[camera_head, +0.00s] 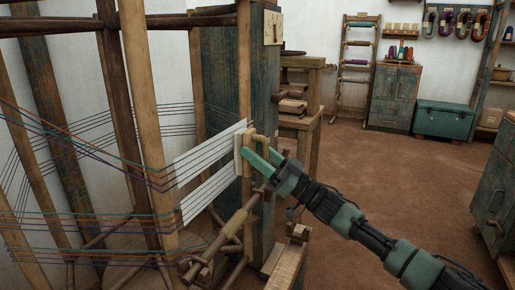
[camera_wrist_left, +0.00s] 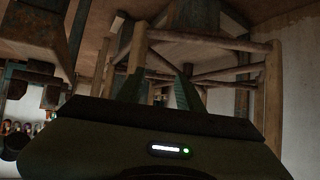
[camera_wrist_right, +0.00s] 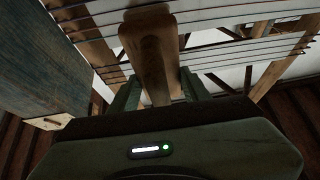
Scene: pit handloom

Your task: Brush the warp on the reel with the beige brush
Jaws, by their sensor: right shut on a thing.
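The beige brush (camera_head: 247,152) is in my right gripper (camera_head: 264,158), upright at the right edge of the pale warp bands. Its wooden handle (camera_wrist_right: 152,55) stands between the two fingers in the right wrist view. The warp (camera_head: 208,158) runs across the wooden reel (camera_head: 148,130) in pale bands and coloured threads. In the right wrist view, pale threads (camera_wrist_right: 225,60) pass behind the brush; I cannot tell whether the bristles touch them. My left gripper (camera_wrist_left: 157,90) shows only in the left wrist view, fingers apart with nothing between them, facing a wooden frame.
Wooden bars (camera_head: 232,226) lie below my right gripper. A wooden table (camera_head: 300,110) and a green chest (camera_head: 443,120) stand farther back. The brown floor (camera_head: 385,165) is open at centre right.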

